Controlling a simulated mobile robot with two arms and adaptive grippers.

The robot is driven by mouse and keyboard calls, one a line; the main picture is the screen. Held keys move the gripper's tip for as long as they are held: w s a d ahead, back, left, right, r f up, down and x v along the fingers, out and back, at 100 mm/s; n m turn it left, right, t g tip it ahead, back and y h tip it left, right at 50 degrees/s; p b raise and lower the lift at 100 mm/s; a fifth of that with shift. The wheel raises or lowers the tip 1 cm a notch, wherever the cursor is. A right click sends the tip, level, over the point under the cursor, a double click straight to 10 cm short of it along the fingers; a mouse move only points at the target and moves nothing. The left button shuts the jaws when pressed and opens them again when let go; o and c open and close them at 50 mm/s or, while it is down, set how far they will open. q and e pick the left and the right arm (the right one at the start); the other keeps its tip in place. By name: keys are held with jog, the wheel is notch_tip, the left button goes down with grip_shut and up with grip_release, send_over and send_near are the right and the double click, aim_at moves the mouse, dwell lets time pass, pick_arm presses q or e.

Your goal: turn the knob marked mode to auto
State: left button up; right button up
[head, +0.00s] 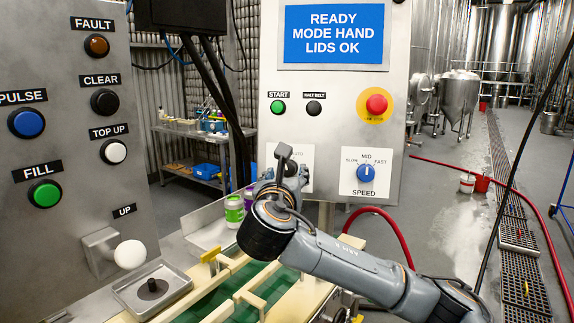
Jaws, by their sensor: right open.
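The mode knob is hidden behind my right gripper (285,165), which is in front of its white plate (307,155). Part of the word AUTO shows on that plate. The screen (333,34) above reads READY, MODE HAND, LIDS OK. My right arm comes in from the lower right, and its wrist covers most of the plate. The gripper is open, but its fingertips are largely hidden, so I cannot tell whether they touch the knob or stand around it. My left gripper is not in view.
Right of the mode plate is the blue speed knob (366,173), pointing to MID. Above are a green start button (278,107), a black halt belt button (313,108) and a red stop button (377,104). A button panel (75,150) rises at left.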

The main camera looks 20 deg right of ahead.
aim_at(288, 169)
jog(key=shift+x, duration=1.15)
jog(key=c, duration=1.1)
jog(key=shift+c, duration=0.2)
jog(key=shift+f+m, duration=0.1)
jog(key=shift+m, duration=0.3)
jog(key=m+h, duration=0.1)
jog(key=m, duration=0.3)
jog(key=shift+a, duration=0.1)
jog(key=shift+m+g+h+b, duration=0.25)
jog(key=shift+m+g+h, duration=0.05)
jog(key=shift+m, duration=1.1)
jog(key=shift+m+g+h+b, duration=0.25)
jog(key=shift+m+g+h, duration=0.05)
jog(key=shift+m, duration=1.1)
